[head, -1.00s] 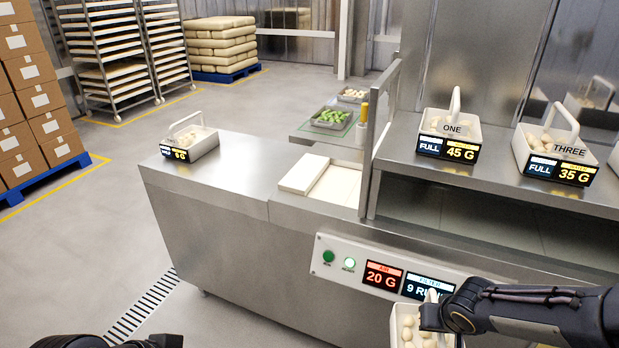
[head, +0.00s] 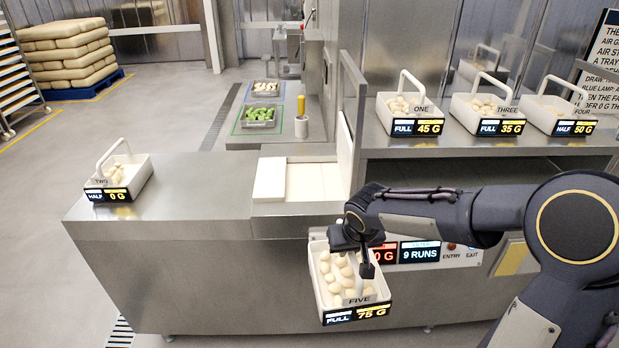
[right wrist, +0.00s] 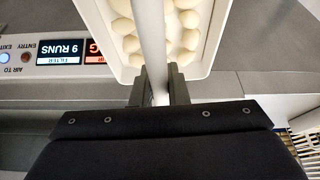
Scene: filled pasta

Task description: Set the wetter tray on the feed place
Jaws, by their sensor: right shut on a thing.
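My right gripper (head: 362,258) is shut on the upright handle of tray FIVE (head: 324,293), a white tray of pale filled pasta. Its label reads FULL, 75 G. The tray hangs in front of the steel counter, below its top. In the right wrist view the fingers (right wrist: 157,92) clamp the pale handle (right wrist: 151,45). On the shelf stand tray ONE (head: 410,112) at 45 G, tray THREE (head: 482,112) at 35 G and tray FOUR (head: 555,112) at 50 G. Tray TWO (head: 124,178), HALF, 0 G, stands on the counter's left end. My left gripper is out of view.
The steel counter (head: 205,188) is bare between tray TWO and a pale white section (head: 305,183) beside an upright panel. A control panel (head: 421,252) reading 9 RUNS is partly hidden by my arm. Green and pale food trays (head: 258,123) stand behind.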

